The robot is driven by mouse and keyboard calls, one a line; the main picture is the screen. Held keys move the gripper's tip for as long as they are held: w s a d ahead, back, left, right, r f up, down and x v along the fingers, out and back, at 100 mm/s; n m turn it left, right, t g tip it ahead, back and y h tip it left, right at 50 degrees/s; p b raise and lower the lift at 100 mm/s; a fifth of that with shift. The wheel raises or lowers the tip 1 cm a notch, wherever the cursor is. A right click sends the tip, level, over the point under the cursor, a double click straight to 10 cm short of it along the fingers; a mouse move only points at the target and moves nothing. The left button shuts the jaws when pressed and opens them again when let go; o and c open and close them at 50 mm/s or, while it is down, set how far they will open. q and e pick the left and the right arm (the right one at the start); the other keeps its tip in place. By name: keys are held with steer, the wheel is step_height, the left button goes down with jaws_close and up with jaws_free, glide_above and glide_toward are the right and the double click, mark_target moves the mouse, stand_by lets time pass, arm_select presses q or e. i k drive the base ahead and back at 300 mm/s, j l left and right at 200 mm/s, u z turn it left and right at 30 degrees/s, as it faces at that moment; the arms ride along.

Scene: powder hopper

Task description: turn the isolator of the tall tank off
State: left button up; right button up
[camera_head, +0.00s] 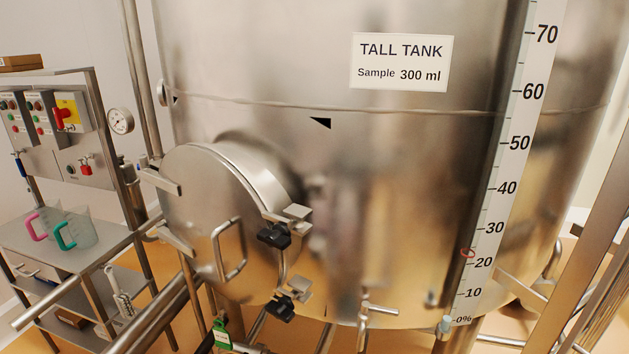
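The tall tank (400,200) is a large steel vessel filling the middle and right of the view, with a "TALL TANK, Sample 300 ml" label (400,62). At the far left, a grey control box carries a red rotary handle on a yellow plate (66,112), which looks like an isolator switch. Its lettering and exact handle position are too small to read, so I cannot tell which tank it serves. Neither of my grippers is in view.
A steel rack (95,240) at the left holds jugs with pink (37,222) and teal (66,235) handles. A round hatch (215,205) with black knobs projects from the tank. A pressure gauge (120,121) sits beside the boxes. Pipes cross the lower left.

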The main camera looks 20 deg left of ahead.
mark_target(59, 114)
steer(key=u, duration=1.85)
steer(key=i+j+z, duration=0.2)
steer(key=z, duration=0.2)
steer(key=i+j+z, duration=0.25)
steer(key=z, duration=0.2)
steer(key=i, duration=0.05)
